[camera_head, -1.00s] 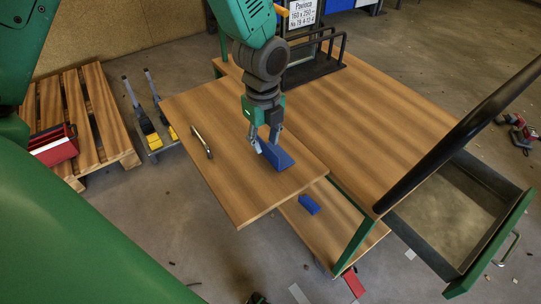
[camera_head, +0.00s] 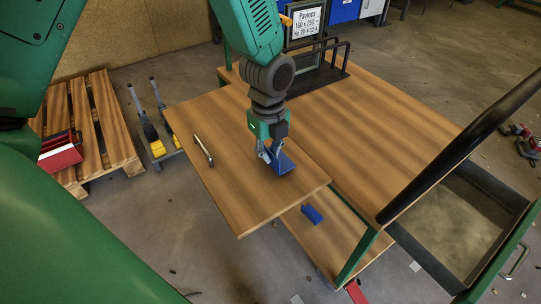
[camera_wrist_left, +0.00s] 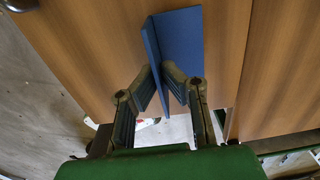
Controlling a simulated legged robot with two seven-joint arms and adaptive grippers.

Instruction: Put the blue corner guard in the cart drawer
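The blue corner guard (camera_head: 285,161) is on the wooden side leaf of the cart, near its right edge. My left gripper (camera_head: 270,153) reaches down to it from above. In the left wrist view, the fingers (camera_wrist_left: 160,80) are closed in on either side of one flange of the guard (camera_wrist_left: 182,42). The guard's other flange spreads to the right. The guard looks still at the leaf's surface; I cannot tell any gap. The cart drawer (camera_head: 497,258) stands open at the right, with a bare floor inside. My right gripper is not in view.
A pen-like tool (camera_head: 203,150) lies on the leaf. Another blue piece (camera_head: 312,214) lies on the lower shelf. A black handle bar (camera_head: 450,155) slants up between the tabletop and the drawer. A black rack with a sign (camera_head: 305,22) stands at the back. The main tabletop (camera_head: 370,125) is clear.

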